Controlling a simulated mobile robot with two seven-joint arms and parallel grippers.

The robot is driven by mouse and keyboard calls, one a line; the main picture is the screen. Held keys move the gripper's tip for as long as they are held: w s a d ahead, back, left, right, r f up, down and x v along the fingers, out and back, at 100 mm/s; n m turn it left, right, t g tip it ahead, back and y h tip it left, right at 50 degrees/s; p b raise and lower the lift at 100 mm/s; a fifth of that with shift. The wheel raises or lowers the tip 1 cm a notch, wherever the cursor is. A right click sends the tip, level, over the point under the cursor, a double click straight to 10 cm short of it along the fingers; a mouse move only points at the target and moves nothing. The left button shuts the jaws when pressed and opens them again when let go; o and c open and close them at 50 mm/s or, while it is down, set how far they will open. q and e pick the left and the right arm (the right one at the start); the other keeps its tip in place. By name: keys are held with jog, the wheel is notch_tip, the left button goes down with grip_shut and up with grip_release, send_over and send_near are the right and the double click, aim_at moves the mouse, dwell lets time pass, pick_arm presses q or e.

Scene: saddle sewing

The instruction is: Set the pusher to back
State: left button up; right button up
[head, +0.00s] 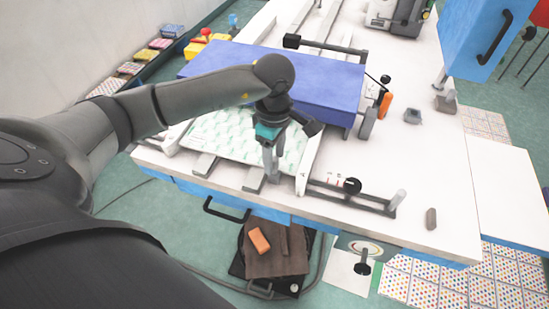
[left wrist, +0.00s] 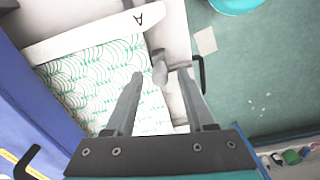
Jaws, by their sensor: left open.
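My left gripper (head: 271,176) is open above the front edge of the white table; its fingertips also show in the left wrist view (left wrist: 161,74). A small grey piece (left wrist: 159,66) shows between and just beyond the fingertips, with no visible grip on it. It seems to be the grey strip (head: 254,180) at the table edge; I cannot tell for sure whether this is the pusher. A green-and-white patterned sheet (head: 225,135) lies beside it, along a white bar (head: 309,166) marked "A" in the wrist view (left wrist: 90,32). My right gripper is not in view.
A blue block (head: 325,80) stands behind the sheet. A dark rail with a black knob (head: 352,186) and an upright grey post (head: 397,199) lies to the right. A drawer handle (head: 226,211) juts below the table edge. The table's right part is mostly clear.

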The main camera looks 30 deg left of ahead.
pick_arm(q)
jog(key=shift+f, duration=0.6)
grip_shut()
jog(key=shift+r, duration=0.1)
dwell(1.0)
